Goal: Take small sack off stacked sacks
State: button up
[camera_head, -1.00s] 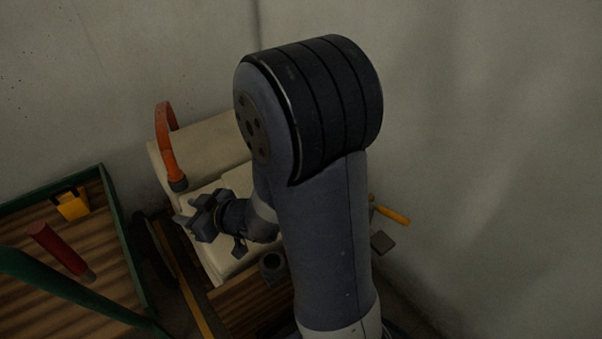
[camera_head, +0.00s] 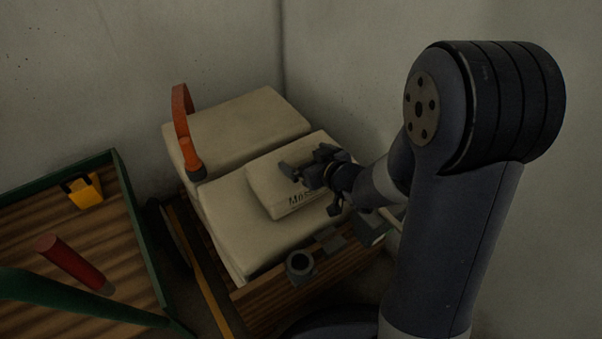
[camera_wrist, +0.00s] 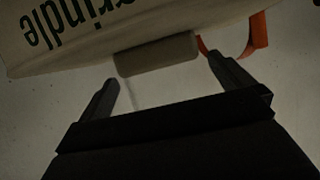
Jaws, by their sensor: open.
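A small pale sack (camera_head: 266,187) with dark lettering on its front side lies on top of larger stacked sacks (camera_head: 232,222) in the head view. My gripper (camera_head: 302,163) is open over the right part of the small sack and hides some of it. In the wrist view, a pale lettered surface (camera_wrist: 75,38) fills the upper left. A dull tan block-like edge (camera_wrist: 158,53) shows between and beyond the spread fingers of my gripper (camera_wrist: 158,72). I cannot tell whether the fingers touch anything.
A dark cup-like object (camera_head: 299,265) is at the front edge. A green-edged tray (camera_head: 126,205) at left holds a red cylinder (camera_head: 72,262) and a yellow object (camera_head: 84,190). Walls close off the back.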

aim_at(299, 152)
jog(key=b+x, duration=0.2)
jog(key=x, duration=0.3)
jog(key=shift+f, duration=0.15)
jog(key=shift+w+a, duration=0.1)
jog(key=shift+w, duration=0.2)
jog(key=shift+c, duration=0.3)
jog(key=c, duration=1.7)
jog(key=shift+r, duration=0.2)
